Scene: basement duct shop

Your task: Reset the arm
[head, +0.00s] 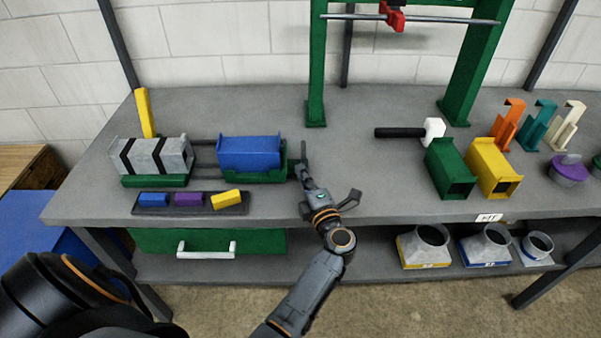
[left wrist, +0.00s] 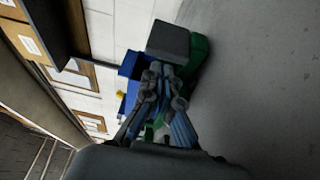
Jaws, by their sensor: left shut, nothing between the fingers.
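My left gripper (head: 303,160) is over the workbench's front half, just right of a blue box-shaped duct piece (head: 248,152) in a green cradle (head: 291,160). Its fingers are together with nothing between them; in the left wrist view the closed fingertips (left wrist: 156,72) show in front of blue and green parts. I cannot tell whether the gripper touches the cradle. A dark grey block (left wrist: 168,40) shows just beyond the fingertips in the left wrist view. My right gripper is not in view.
The grey workbench (head: 370,185) holds a striped grey duct (head: 153,156) at left. A green frame (head: 316,70) rises behind. Several fittings sit on the lower shelf (head: 360,262).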

